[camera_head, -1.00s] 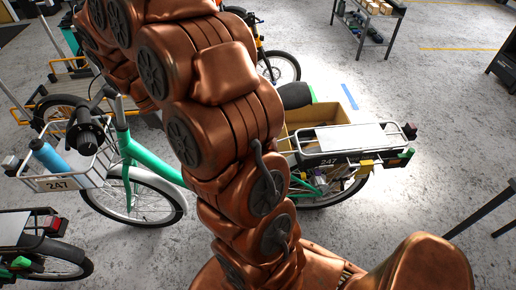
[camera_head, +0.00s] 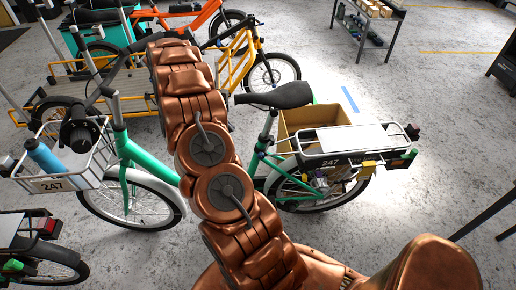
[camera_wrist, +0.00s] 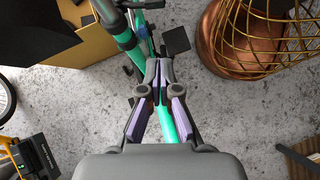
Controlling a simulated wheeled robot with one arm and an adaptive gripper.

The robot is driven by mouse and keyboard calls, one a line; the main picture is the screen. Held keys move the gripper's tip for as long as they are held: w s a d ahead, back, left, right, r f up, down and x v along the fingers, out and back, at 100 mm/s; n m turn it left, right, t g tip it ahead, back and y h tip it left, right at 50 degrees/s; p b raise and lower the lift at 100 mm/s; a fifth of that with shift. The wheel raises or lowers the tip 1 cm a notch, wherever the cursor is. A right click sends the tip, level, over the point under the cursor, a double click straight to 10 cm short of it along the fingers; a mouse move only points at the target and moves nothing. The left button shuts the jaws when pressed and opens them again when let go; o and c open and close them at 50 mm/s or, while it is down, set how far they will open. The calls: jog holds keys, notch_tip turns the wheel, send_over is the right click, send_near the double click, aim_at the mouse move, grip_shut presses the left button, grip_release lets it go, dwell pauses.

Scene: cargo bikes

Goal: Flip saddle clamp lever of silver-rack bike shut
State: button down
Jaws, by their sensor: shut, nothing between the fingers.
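The silver-rack bike has a green frame (camera_head: 137,152), a black saddle (camera_head: 275,95) and a silver rear rack (camera_head: 340,139) marked 247. Its seat post goes down to a small dark clamp area (camera_head: 262,150); the lever is too small to make out. My arm covers the middle of the frame, and my gripper is hidden in the head view. In the wrist view my gripper (camera_wrist: 158,68) is shut and empty, its fingertips together. A green tube (camera_wrist: 128,36) of the frame runs beyond the tips, and more green shows between the fingers. I cannot tell whether they touch.
An open cardboard box (camera_head: 300,118) stands behind the rear rack. A front basket (camera_head: 55,183) holds a blue bottle. A yellow-framed bike (camera_head: 240,60) and an orange bike (camera_head: 195,20) stand behind. Grey floor (camera_head: 420,100) is clear at right.

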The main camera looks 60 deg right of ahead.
jog(key=shift+s+d+f, duration=0.15)
jog(key=shift+d+f, duration=0.15)
jog(key=shift+d, duration=0.05)
jog(key=s+r+p+x, duration=0.1)
jog(key=p+x, duration=0.3)
jog(key=x, duration=0.9)
jog(key=shift+s+d+r, duration=0.3)
jog(key=shift+s+d, duration=0.05)
jog(key=shift+s, duration=0.1)
jog(key=shift+s+f, duration=0.1)
